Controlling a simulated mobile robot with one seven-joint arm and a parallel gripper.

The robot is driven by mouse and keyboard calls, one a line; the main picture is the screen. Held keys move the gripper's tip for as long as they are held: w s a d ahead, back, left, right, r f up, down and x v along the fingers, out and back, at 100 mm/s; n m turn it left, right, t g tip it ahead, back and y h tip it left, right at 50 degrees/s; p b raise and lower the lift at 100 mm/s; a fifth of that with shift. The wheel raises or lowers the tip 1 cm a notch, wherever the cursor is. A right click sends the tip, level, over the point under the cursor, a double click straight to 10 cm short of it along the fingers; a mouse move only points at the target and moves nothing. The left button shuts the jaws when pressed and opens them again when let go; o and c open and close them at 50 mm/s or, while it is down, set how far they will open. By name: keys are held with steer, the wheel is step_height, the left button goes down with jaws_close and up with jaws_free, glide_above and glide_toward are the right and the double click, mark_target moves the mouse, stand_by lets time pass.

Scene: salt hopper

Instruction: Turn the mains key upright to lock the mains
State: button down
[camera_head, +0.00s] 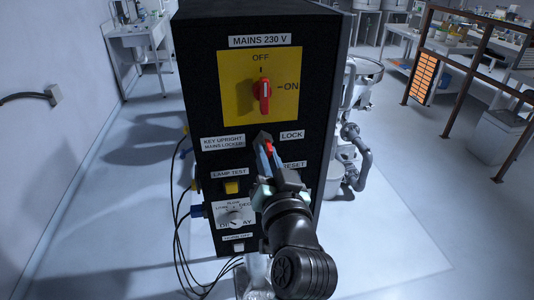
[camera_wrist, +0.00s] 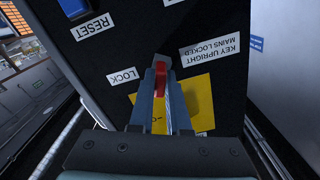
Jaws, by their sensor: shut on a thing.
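The black cabinet (camera_head: 215,60) carries the yellow MAINS 230 V plate (camera_head: 235,65) with a red switch handle (camera_head: 263,96), which stands upright in line with OFF. Below it, between the KEY UPRIGHT MAINS LOCKED label (camera_head: 223,142) and the LOCK label (camera_head: 292,135), is the red mains key (camera_head: 269,148). My gripper (camera_head: 268,155) is shut on the key. In the wrist view, the red key (camera_wrist: 161,79) shows between my fingertips (camera_wrist: 160,85). The fingers hide much of the key and its lock, so I cannot tell its exact angle.
Below the key are a yellow lamp test button (camera_head: 232,187), a selector knob (camera_head: 235,217) and the RESET label (camera_head: 294,165), partly covered by my gripper. Black cables (camera_head: 181,235) hang at the cabinet's left. Metal equipment (camera_head: 352,140) stands close behind on the right.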

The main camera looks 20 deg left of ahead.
steer(key=shift+n+b, duration=1.1)
steer(key=shift+n, duration=0.1)
steer(key=shift+f+n+b, duration=0.1)
steer(key=shift+n+b, duration=1.85)
steer(key=shift+n, duration=0.15)
steer(key=c, duration=0.8)
jaws_free()
